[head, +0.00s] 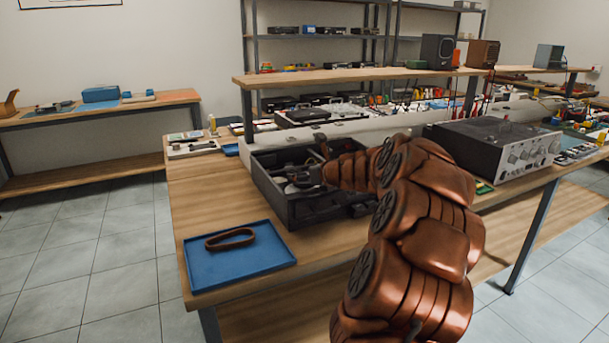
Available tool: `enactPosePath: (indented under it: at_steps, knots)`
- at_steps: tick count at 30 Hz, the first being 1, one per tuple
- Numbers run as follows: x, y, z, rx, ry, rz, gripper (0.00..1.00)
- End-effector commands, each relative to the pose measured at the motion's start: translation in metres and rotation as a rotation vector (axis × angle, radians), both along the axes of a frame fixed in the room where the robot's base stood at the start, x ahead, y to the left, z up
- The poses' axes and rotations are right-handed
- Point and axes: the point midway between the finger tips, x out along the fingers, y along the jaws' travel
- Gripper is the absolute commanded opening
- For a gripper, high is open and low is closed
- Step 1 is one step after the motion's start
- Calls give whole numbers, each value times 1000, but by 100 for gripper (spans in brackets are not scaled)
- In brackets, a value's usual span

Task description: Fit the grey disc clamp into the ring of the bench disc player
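The bench disc player looks to be the black open-topped case (271,197) on the wooden bench. Grey metal parts show inside it. My copper-coloured arm reaches in from the right, and my gripper (299,181) is low over or inside the case. The gripper is small and dark here, and I cannot tell whether its fingers are open or shut. I cannot make out the grey disc clamp or the ring apart from the grey parts around the gripper. My arm hides the case's right side.
A blue tray (215,269) with a brown belt loop (230,238) lies at the bench's front left corner. A grey-and-black instrument with knobs (495,148) stands to the right. Small items on a pale board (190,147) and a shelf (335,75) are behind.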

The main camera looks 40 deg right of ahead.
Motion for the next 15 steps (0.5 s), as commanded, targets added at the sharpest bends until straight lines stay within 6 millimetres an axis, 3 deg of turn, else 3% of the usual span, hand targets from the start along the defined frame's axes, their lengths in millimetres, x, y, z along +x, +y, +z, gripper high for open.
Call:
enactPosePath:
  at_steps: [8, 15]
  knots:
    - [-3, 0, 1, 0, 0, -1, 87]
    - [-27, 3, 11, 0, -1, -2, 87]
